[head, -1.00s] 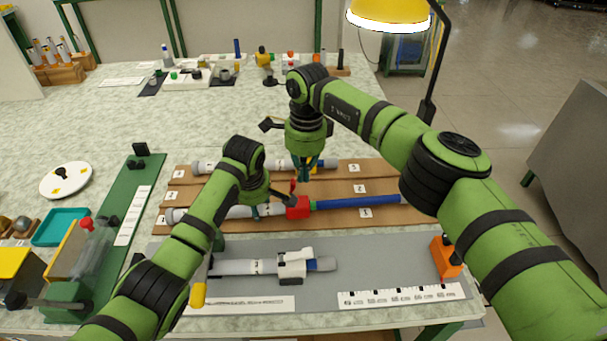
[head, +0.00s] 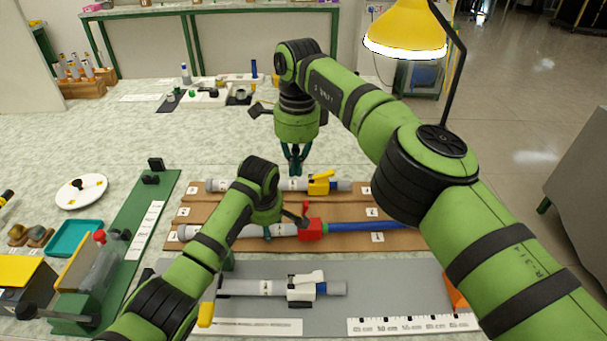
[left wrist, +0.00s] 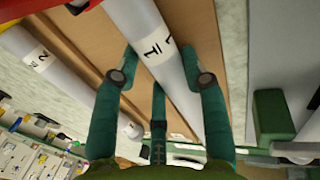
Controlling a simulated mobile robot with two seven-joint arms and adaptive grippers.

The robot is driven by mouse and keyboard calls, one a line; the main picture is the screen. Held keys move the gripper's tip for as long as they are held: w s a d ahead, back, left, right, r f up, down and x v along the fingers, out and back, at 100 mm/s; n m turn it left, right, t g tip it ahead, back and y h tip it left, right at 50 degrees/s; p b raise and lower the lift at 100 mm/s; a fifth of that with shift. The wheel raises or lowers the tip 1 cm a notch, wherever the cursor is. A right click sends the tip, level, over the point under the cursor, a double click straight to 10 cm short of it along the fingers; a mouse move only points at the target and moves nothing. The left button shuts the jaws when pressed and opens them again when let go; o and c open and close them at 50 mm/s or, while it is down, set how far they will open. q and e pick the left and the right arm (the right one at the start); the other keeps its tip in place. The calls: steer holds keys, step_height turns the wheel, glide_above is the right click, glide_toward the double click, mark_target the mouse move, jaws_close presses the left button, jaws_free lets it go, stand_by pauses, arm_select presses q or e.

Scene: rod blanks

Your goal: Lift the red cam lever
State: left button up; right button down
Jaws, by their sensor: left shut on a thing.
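The red cam lever (head: 306,209) stands up from the red clamp (head: 311,230) on the middle rod. This rod has a grey tube (head: 284,230) on the left and a blue rod (head: 365,226) on the right. My left gripper (head: 268,233) is shut on the grey tube, left of the clamp. In the left wrist view my left gripper's fingers (left wrist: 163,75) straddle the labelled grey tube (left wrist: 150,40). My right gripper (head: 295,168) points down in the air behind the lever, near the back rod. I cannot tell whether its fingers are closed.
The back rod has a yellow clamp (head: 320,183), and the front rod has a white clamp (head: 303,289). The middle and back rods lie on a brown board (head: 400,240). A ruler strip (head: 412,324) lies at front right. A yellow lamp (head: 405,28) overhangs at upper right.

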stand_by(0.4)
arm_select(q)
steer(key=o, duration=1.4)
